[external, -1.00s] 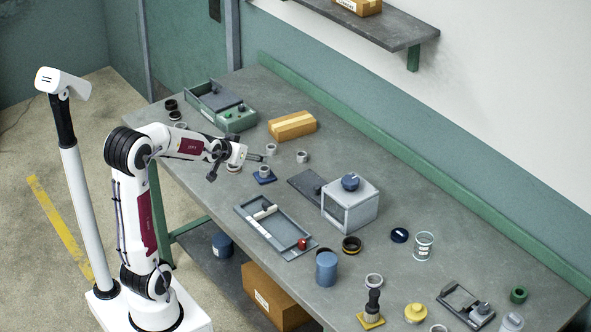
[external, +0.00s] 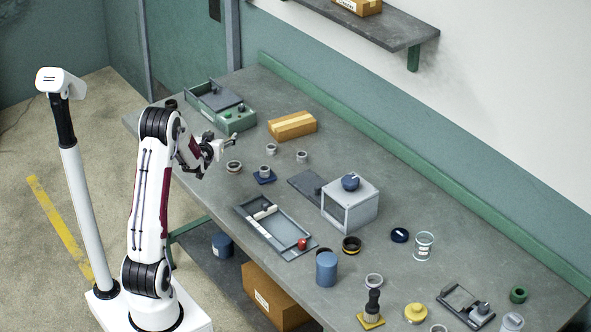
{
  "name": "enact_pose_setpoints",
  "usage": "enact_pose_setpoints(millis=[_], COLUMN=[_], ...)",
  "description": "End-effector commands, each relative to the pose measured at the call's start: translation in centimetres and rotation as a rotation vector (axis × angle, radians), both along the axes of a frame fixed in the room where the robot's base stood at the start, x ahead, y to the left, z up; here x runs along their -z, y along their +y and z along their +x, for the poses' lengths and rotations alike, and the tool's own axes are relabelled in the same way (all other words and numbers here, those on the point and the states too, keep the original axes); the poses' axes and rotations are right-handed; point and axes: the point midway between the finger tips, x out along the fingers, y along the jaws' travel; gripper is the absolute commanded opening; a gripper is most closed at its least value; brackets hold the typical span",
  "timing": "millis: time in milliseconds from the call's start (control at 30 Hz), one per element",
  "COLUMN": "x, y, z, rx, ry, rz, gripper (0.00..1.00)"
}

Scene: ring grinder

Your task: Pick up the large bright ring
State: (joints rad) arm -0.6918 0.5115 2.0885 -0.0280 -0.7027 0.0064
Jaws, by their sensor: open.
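Several pale metal rings lie on the workbench, and I cannot tell for sure which is the large bright one. A second ring (external: 271,149) and a third ring (external: 302,156) lie further right. A smaller ring (external: 264,171) sits on a blue pad.
A green-grey machine (external: 237,119) stands behind my gripper, with a cardboard box (external: 292,126) to its right. A shallow grey tray (external: 283,252), a grey box with a blue knob (external: 350,204) and a blue canister (external: 327,268) occupy the middle. The far right back of the bench is clear.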

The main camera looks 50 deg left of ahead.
Motion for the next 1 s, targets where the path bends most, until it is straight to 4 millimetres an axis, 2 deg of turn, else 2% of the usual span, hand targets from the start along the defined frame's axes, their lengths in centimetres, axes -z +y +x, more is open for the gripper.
enact_pose_setpoints(millis=[33, 200, 600, 800, 1000], x=[0.9, 3.0, 8.1, 10.2, 11.2], y=[1.3, 4.9, 12.1, 14.4, 15.3], z=[-0.4, -1.7, -6.5, -9.1, -10.4], rx=[-0.019, -0.072, -0.193, -0.241, -0.264], ry=[-0.009, -0.047, -0.128, -0.158, -0.173], rz=[0.008, 0.046, 0.143, 0.185, 0.209], gripper=[0.59, 0.59, 0.59, 0.59, 0.59])
